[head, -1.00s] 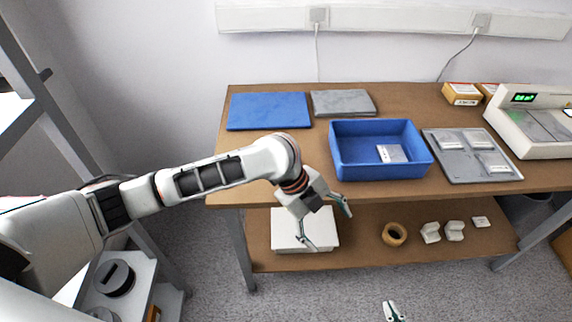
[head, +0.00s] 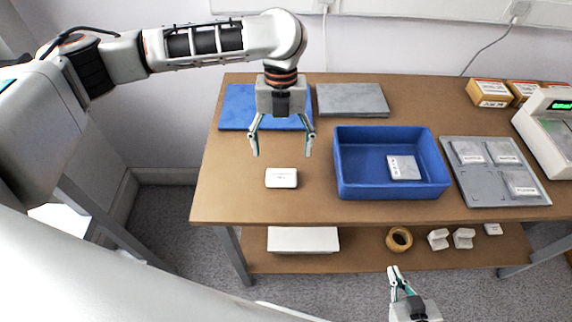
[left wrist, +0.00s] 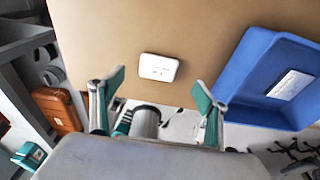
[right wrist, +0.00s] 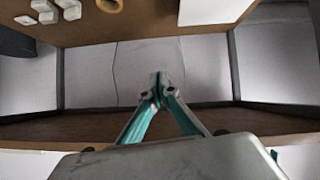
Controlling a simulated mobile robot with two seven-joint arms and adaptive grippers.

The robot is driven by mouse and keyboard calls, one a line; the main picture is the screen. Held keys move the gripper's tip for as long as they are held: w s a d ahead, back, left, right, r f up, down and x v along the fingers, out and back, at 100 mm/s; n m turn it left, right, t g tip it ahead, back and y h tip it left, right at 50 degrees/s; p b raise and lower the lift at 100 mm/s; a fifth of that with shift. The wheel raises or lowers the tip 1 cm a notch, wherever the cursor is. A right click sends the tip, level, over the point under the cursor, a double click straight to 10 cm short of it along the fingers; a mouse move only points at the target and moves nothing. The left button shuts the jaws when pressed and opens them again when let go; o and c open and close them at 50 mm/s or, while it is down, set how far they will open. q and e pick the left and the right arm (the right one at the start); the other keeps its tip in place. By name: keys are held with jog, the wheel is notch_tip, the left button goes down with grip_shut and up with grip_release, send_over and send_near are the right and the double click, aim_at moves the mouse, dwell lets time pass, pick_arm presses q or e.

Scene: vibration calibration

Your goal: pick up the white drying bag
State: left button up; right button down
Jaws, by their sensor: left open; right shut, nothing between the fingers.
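A small white rounded packet with faint print (head: 281,178), which looks like the drying bag, lies flat on the brown table left of the blue bin. It also shows in the left wrist view (left wrist: 158,67), beyond and between the fingertips. My left gripper (head: 282,150) is open and empty, pointing down above the table, slightly behind the packet and apart from it. My right gripper (head: 393,270) is shut and empty, low in front of the table. In the right wrist view its fingertips (right wrist: 158,82) meet, with the lower shelf beyond.
A blue bin (head: 345,180) holds a whitish-grey labelled packet (head: 403,167). A grey tray (head: 482,191) with several packets is at right, near a white device (head: 548,125). Blue (head: 235,108) and grey (head: 352,99) mats lie behind. The table around the small white packet is clear.

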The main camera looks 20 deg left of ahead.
aim_at(281, 176)
pick_arm(q)
jog(key=shift+s+f, duration=0.35)
jog(key=shift+f, duration=0.3)
jog(key=shift+s+f, duration=0.3)
jog(key=shift+f, duration=0.3)
jog(key=f, duration=0.1)
jog(key=f+b, duration=0.1)
jog(key=f, duration=0.1)
jog(key=shift+s+d+f, duration=0.15)
jog(key=shift+s+f, duration=0.15)
jog(key=shift+s, duration=0.05)
jog(key=shift+f, duration=0.5)
jog(key=shift+c, duration=0.7)
jog(key=c, duration=1)
pick_arm(e)
jog(key=shift+s+f, duration=0.75)
jog(key=shift+f, duration=0.35)
